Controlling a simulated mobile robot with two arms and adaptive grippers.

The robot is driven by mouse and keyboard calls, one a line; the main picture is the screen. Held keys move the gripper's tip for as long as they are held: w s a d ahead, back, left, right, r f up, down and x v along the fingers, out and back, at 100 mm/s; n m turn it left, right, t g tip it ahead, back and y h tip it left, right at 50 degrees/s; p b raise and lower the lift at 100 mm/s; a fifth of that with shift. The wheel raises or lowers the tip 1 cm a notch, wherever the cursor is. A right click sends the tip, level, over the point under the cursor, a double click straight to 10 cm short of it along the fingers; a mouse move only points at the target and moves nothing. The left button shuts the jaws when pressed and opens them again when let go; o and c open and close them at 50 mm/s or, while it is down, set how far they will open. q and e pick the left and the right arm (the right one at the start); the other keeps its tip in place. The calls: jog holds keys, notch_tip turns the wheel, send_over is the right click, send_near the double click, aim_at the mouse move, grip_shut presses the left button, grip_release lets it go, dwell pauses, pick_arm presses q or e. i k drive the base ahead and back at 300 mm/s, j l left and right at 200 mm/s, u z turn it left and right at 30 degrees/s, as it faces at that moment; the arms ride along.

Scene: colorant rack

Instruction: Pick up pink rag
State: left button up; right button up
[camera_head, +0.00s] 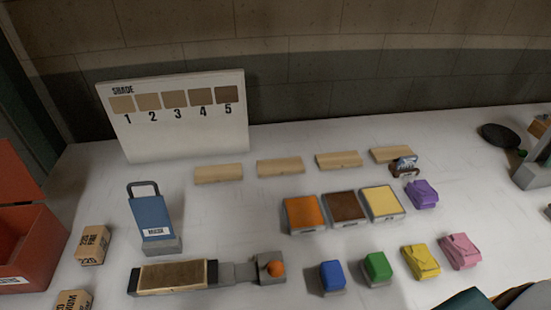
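The pink rag (461,251) lies folded on the white table at the right front. A folded yellow rag (421,261) lies close to its left, and a folded purple rag (422,194) lies farther back. Nothing is seen touching the pink rag.
Orange (304,213), brown (344,208) and yellow (381,202) trays stand mid-table. Blue (333,276) and green (376,267) blocks stand in front. A shade board (180,139) stands at the back. A red toolbox (25,250) is at left. Space right of the pink rag looks clear.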

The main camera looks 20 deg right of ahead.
aim_at(461, 253)
jog(key=z, duration=2.1)
